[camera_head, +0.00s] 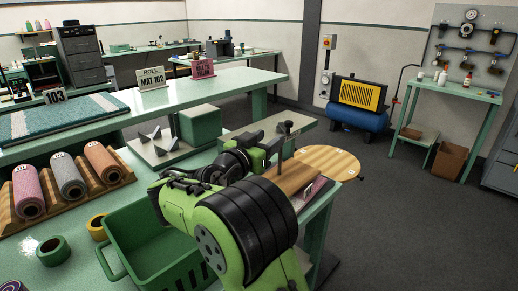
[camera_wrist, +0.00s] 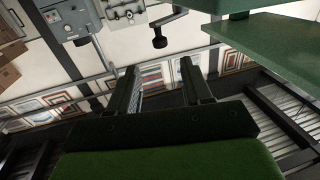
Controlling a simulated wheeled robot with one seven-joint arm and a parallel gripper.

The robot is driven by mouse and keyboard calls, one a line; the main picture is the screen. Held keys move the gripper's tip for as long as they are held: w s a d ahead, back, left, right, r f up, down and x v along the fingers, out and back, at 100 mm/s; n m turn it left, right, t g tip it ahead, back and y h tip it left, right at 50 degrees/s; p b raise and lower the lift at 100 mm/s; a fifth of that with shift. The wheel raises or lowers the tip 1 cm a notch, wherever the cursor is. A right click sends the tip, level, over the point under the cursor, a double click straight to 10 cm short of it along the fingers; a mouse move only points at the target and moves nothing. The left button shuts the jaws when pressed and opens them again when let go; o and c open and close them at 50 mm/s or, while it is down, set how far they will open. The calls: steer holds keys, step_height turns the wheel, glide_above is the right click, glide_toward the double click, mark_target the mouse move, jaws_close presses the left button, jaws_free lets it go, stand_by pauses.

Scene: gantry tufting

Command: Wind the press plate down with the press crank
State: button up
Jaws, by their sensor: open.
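In the wrist view, my gripper (camera_wrist: 160,92) is open, with two dark fingers apart and nothing between them. A crank with a grey arm and a dark knob (camera_wrist: 160,40) hangs beyond the fingertips, apart from them; it looks like the press crank. A green slab (camera_wrist: 285,68) below a thicker green block is at the upper right, perhaps the press plate. In the head view, my green arm covers much of the area around my gripper (camera_head: 272,142). A dark knob (camera_head: 288,127) shows just behind it. I cannot tell the plate's height.
A green crate (camera_head: 140,245) stands beside my arm, left of it. Yarn rolls (camera_head: 70,180) lie in a wooden rack, with tape rolls (camera_head: 54,250) in front. A green block (camera_head: 201,124) stands behind my arm. A round wooden top (camera_head: 335,160) is to the right.

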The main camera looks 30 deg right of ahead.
steer(key=v, duration=0.4)
steer(key=shift+b, duration=0.3)
steer(key=shift+c, duration=0.3)
